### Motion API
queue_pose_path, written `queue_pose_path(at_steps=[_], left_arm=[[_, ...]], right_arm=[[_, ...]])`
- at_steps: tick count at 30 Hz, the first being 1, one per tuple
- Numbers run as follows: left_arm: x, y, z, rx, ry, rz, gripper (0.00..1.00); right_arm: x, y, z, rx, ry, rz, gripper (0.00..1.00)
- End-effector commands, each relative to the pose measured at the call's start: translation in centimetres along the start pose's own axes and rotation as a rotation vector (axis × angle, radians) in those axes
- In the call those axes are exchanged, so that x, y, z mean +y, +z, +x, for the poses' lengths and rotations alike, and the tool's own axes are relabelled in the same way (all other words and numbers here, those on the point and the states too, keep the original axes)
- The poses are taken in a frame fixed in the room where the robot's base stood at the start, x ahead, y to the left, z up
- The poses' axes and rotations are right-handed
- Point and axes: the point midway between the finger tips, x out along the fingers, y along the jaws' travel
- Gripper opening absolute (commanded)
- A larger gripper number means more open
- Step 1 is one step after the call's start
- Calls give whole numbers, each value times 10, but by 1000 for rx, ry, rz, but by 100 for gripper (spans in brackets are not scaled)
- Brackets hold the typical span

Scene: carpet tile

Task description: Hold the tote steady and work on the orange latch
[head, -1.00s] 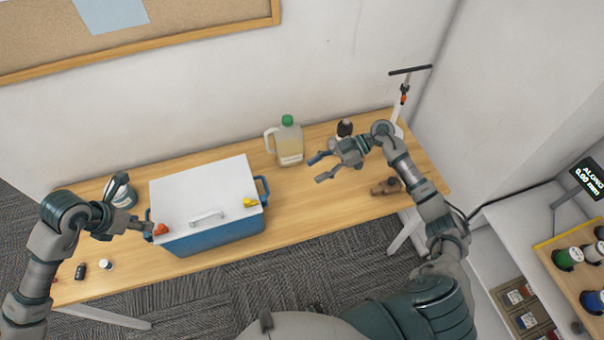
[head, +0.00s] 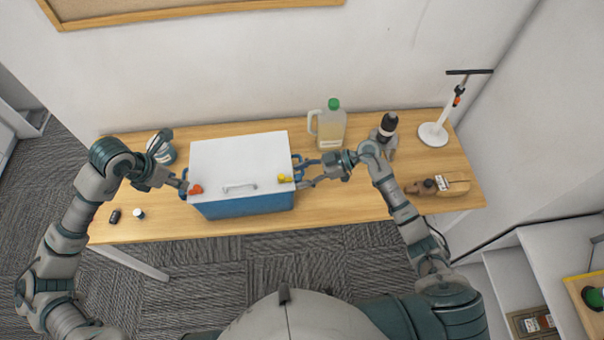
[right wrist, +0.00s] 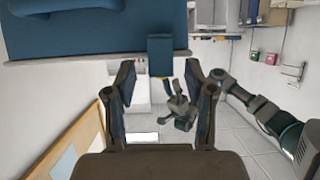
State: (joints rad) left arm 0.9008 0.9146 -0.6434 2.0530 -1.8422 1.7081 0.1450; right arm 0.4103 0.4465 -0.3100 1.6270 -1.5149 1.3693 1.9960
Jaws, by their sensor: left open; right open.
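The tote (head: 245,207) has a blue body, a white lid (head: 240,157) and a small lid handle. The orange latch (head: 196,190) is at its front left; a yellow latch (head: 285,179) is at its front right. My left gripper (head: 174,164) is open at the tote's left end, one finger close to the orange latch; I cannot tell whether they touch. My right gripper (head: 305,173) is open at the right end. In the right wrist view, its fingers (right wrist: 159,78) stand apart on either side of the blue side handle (right wrist: 160,48), with gaps visible.
A jug with a green cap (head: 328,128), a drill (head: 387,130), a white stand (head: 433,133) and a brown tool (head: 440,186) are right of the tote. A can (head: 166,156) is behind my left gripper. Small items (head: 115,216) lie front left. The front right table is clear.

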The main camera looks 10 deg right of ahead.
Motion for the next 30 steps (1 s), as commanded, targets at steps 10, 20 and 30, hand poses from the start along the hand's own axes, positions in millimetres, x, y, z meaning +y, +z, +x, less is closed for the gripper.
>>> queue_pose_path(at_steps=[10, 20, 30], left_arm=[[0, 0, 0, 0, 0, 0, 42], [0, 0, 0, 0, 0, 0, 42], [0, 0, 0, 0, -4, 1, 47]], right_arm=[[0, 0, 3, 0, 0, 1, 47], [0, 0, 2, 0, 0, 1, 0], [0, 0, 2, -1, 1, 1, 0]])
